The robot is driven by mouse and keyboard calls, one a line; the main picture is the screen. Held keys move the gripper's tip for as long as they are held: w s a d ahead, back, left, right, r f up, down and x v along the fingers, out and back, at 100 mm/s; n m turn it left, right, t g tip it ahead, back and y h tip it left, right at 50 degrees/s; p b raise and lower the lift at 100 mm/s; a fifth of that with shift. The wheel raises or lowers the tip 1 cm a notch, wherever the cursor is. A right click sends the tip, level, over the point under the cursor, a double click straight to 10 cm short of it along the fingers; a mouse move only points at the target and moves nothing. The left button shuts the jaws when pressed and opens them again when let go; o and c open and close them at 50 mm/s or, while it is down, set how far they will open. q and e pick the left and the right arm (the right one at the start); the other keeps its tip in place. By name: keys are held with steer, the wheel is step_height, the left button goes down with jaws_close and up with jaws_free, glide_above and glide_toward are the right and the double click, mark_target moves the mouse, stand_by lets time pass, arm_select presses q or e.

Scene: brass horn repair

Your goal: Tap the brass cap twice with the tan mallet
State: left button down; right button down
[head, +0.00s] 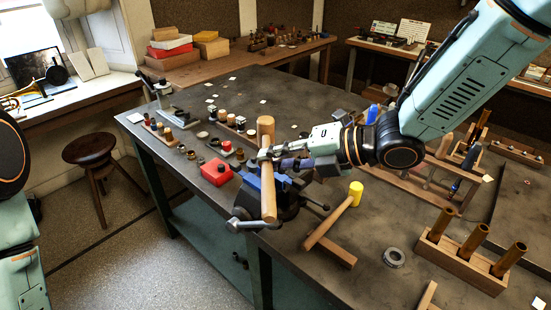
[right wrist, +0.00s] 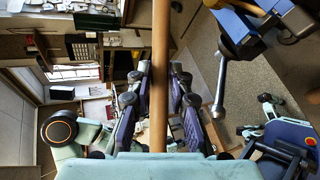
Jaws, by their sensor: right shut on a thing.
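My right gripper (head: 264,154) is shut on the tan mallet (head: 267,195), whose wooden shaft stands between the fingers. The mallet's thicker end (head: 266,129) points up, and its lower end passes in front of the vise. In the right wrist view the shaft (right wrist: 160,75) runs vertically between both fingers (right wrist: 160,100). The blue-jawed vise (head: 284,186) is just below and behind the mallet. I cannot make out the brass cap for certain; the mallet and gripper cover part of the vise. My left gripper is not in view.
A yellow-headed mallet (head: 356,188) lies right of the vise. A metal ring (head: 394,257) and a wooden rack of brass tubes (head: 462,262) are farther right. A red box (head: 217,171) and several small parts stand to the left. Some bench top in front of the rack is bare.

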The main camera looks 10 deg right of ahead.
steer(key=shift+s+f+b, duration=0.1)
steer(key=shift+f+b, duration=0.2)
steer(key=shift+b, duration=0.2)
stand_by(0.9)
steer(key=shift+a, duration=0.1)
steer(key=shift+r+p, duration=0.35)
steer(key=shift+r, duration=0.05)
